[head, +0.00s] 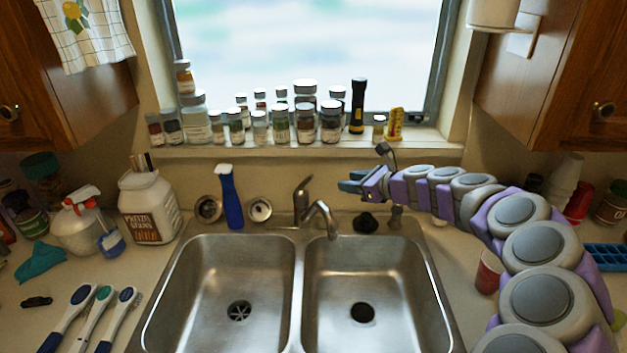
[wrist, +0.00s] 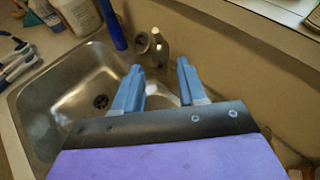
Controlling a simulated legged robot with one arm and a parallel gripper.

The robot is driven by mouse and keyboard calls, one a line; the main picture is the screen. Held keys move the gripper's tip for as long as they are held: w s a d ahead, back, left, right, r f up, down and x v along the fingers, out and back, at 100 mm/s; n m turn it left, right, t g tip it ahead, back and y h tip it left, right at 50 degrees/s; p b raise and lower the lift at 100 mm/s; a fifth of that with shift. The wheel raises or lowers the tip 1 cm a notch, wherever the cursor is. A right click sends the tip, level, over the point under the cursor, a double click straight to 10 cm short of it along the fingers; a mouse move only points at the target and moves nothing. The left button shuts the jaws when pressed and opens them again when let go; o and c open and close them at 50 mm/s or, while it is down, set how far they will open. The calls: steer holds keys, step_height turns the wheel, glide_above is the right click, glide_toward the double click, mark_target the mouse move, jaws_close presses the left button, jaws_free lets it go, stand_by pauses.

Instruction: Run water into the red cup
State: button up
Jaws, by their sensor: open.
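A red cup (head: 488,272) with a pale rim stands on the counter right of the sink, partly hidden by my arm. The metal faucet (head: 318,212) stands behind the double sink, its spout over the right basin (head: 345,285). Its lever (head: 303,188) rises left of the spout. My gripper (head: 349,182) is open and empty, above the back of the counter and right of the faucet. In the wrist view, the blue fingers of my gripper (wrist: 158,74) are spread, with the faucet (wrist: 158,48) beyond the gap between them. The cup is not visible there.
A black stopper (head: 365,222) lies behind the right basin. Several jars and a flashlight (head: 357,105) line the windowsill. A white jar (head: 150,207) and toothbrushes crowd the left counter. Both basins look empty.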

steer(key=b, duration=0.1)
glide_toward(308, 178)
steer(key=b+x, duration=0.3)
steer(key=x, duration=0.7)
steer(key=shift+w+f, duration=0.2)
steer(key=shift+f, duration=0.1)
steer(key=shift+w+d, duration=0.15)
steer(key=shift+d, duration=0.45)
steer(key=shift+a, duration=0.65)
steer(key=c, duration=0.6)
steer(key=shift+d, duration=0.25)
jaws_close()
